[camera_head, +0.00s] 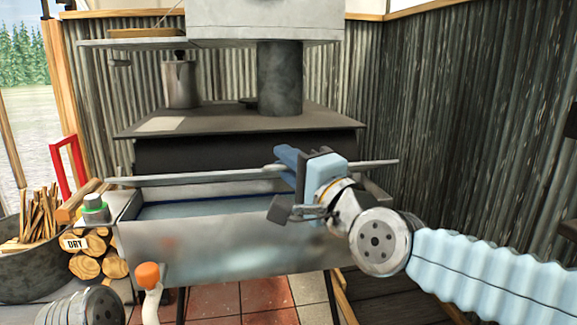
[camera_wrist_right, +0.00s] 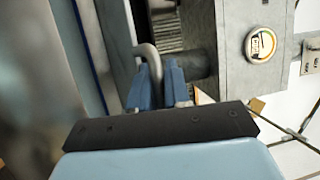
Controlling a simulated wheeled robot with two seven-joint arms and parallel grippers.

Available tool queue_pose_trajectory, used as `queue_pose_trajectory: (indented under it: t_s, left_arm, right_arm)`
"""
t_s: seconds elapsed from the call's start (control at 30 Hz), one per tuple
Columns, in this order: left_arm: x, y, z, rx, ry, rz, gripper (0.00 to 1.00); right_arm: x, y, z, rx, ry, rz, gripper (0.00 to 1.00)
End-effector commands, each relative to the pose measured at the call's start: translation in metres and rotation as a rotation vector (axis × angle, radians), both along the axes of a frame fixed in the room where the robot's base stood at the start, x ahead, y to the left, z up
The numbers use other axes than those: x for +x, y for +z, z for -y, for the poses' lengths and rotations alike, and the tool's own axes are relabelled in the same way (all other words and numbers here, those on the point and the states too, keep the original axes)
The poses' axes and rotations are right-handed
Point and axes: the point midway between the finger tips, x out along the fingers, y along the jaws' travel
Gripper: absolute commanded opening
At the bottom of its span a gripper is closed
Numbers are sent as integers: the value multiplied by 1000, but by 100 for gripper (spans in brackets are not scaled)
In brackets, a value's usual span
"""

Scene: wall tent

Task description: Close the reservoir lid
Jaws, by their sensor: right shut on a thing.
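The reservoir (camera_head: 215,254) is a wide grey metal tank in front of the stove, its top partly open with a bluish inside showing. A long narrow grey edge, which looks like the lid (camera_head: 190,179), runs across above the opening, seen nearly edge-on. My right gripper (camera_head: 287,162) is at the right part of this edge. In the right wrist view, its blue fingers (camera_wrist_right: 157,88) are closed around a bent grey handle (camera_wrist_right: 150,62). Whether the handle joins the lid is hidden by the gripper in the head view. My left gripper is out of view; part of my left arm shows at lower left.
The black stove (camera_head: 240,120) with its pipe (camera_head: 280,78) stands behind. A metal pot (camera_head: 180,84) is on it. An orange-capped white piece (camera_head: 149,276) is in front. Corrugated wall lies right.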

Motion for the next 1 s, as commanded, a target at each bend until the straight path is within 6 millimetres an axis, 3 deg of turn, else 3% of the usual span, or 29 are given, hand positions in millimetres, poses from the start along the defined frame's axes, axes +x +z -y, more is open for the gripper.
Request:
queue_pose_trajectory:
  t_s: [0.03, 0.5, 1.0]
  left_arm:
    - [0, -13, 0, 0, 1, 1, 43]
    - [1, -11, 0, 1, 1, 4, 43]
    - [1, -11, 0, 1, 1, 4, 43]
  right_arm:
    - [-8, -11, 0, 3, 5, 47, 0]
    - [-22, -62, 2, 56, 14, 342, 0]
    - [-26, -74, 2, 73, 16, 415, 0]
